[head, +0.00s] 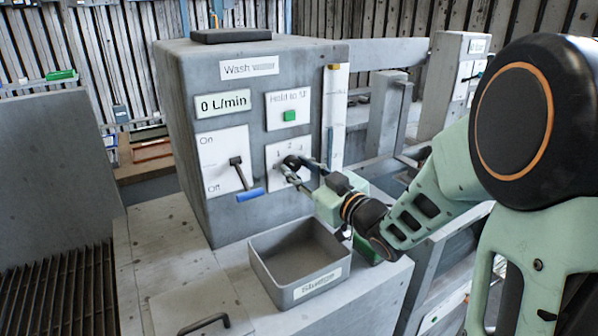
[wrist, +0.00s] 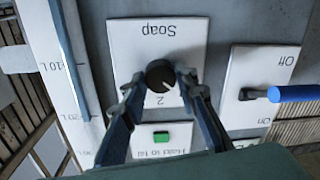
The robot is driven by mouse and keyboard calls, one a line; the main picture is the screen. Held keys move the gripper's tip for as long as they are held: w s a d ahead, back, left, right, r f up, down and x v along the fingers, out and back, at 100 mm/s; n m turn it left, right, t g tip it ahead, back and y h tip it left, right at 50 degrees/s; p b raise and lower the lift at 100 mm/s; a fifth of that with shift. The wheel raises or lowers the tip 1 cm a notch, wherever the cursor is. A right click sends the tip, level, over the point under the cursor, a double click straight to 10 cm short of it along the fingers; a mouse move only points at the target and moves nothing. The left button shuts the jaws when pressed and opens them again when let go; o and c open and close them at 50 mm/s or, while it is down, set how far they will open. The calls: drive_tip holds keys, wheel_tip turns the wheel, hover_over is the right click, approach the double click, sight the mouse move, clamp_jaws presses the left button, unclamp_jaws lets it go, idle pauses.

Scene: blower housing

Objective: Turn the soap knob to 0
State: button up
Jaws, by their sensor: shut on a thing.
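The soap knob (wrist: 160,72) is a round black dial on a white plate marked Soap (wrist: 188,38), seen upside down in the wrist view. A short white mark on the knob points to the lower right there, near the numeral 2. The other numerals, 0 included, cannot be read there. My gripper (wrist: 160,80) is shut on the knob, with one finger on each side of it. In the head view my gripper (head: 298,168) reaches the knob from the right and partly hides the knob and its plate (head: 274,153).
The grey Wash housing (head: 183,110) also carries an On/Off lever with a blue handle (head: 250,195), a green button (head: 289,115) and a 0 L/min display (head: 223,103). A grey open bin (head: 315,287) stands below my gripper. A level gauge (head: 336,110) is just right of the plate.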

drive_tip(key=n+b, duration=0.4)
drive_tip(key=b, duration=0.1)
drive_tip(key=shift+f+b, duration=0.2)
drive_tip(key=shift+b, duration=0.15)
drive_tip(key=n+b, duration=0.3)
drive_tip(key=n, duration=0.1)
drive_tip(key=shift+r+b, duration=0.25)
drive_tip(key=shift+b, duration=0.1)
drive_tip(key=shift+h, duration=0.3)
drive_tip(key=o, duration=1.2)
drive_tip(key=shift+c, duration=0.2)
drive_tip(key=shift+r, duration=0.1)
